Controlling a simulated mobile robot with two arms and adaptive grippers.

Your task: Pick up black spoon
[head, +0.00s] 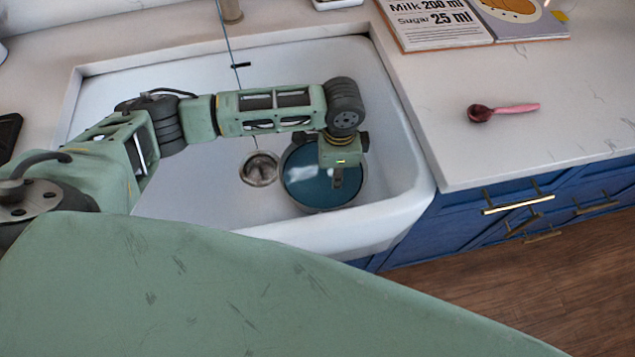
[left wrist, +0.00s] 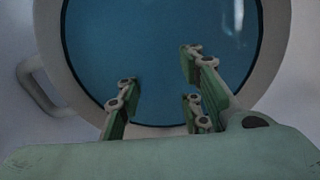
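No black spoon shows in either view. The only spoon-like thing is a small spoon or scoop (head: 503,111) with a pink handle and dark red bowl, lying on the counter right of the sink. My left gripper (head: 338,180) points down over a round pot (head: 300,198) with a blue inside, in the sink. In the left wrist view the left gripper (left wrist: 158,92) is open, its fingers spread with nothing between them. The pot (left wrist: 48,40) has a loop handle at the left there. My right gripper is not in view.
The white sink (head: 405,200) has raised walls around my left arm, and a drain (head: 259,169) beside the pot. An open recipe book (head: 435,25) lies at the back right. The right counter (head: 560,75) is mostly clear.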

